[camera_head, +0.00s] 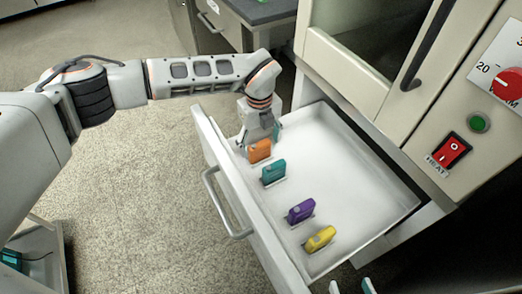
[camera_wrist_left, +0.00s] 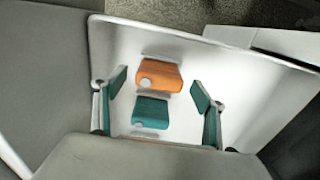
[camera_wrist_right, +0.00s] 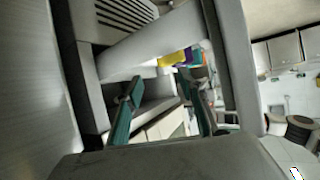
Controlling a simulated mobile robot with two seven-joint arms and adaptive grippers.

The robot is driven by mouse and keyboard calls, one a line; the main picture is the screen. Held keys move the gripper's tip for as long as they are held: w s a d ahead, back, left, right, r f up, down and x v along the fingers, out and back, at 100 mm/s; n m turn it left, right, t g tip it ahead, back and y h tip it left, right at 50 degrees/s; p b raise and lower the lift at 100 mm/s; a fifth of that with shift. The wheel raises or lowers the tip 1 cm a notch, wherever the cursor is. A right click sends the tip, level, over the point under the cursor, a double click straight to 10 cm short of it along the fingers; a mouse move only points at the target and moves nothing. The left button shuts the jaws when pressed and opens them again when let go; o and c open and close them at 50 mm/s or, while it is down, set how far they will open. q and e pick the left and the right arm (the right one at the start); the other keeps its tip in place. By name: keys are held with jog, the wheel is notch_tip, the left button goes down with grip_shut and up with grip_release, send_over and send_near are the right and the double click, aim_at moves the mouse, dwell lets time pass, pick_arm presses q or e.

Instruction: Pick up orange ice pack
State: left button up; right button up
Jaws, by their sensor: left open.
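The orange ice pack (camera_head: 260,151) stands in the open white drawer (camera_head: 350,185), near its front wall at the far left end of a row. In the left wrist view the orange ice pack (camera_wrist_left: 162,77) lies between the spread teal fingertips, with a visible gap on both sides. My left gripper (camera_head: 263,133) is open and empty, over the drawer just behind the orange pack. My right gripper (camera_head: 350,287) shows only its fingertips at the bottom edge; the right wrist view shows its fingers (camera_wrist_right: 165,85) apart and empty.
A teal ice pack (camera_head: 273,171) stands close beside the orange one. A purple pack (camera_head: 301,211) and a yellow pack (camera_head: 320,239) stand further along the row. The drawer's handle (camera_head: 224,205) faces left. The cabinet (camera_head: 350,75) rises behind the drawer.

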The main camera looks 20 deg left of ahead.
pick_arm(q)
notch_tip(320, 180, down, 3)
jog(key=shift+r, duration=0.25)
jog(key=c, duration=1.3)
pick_arm(e)
jog(key=shift+w+a+r, duration=0.35)
jog(key=shift+a+r, duration=0.1)
jog(key=shift+r, duration=0.15)
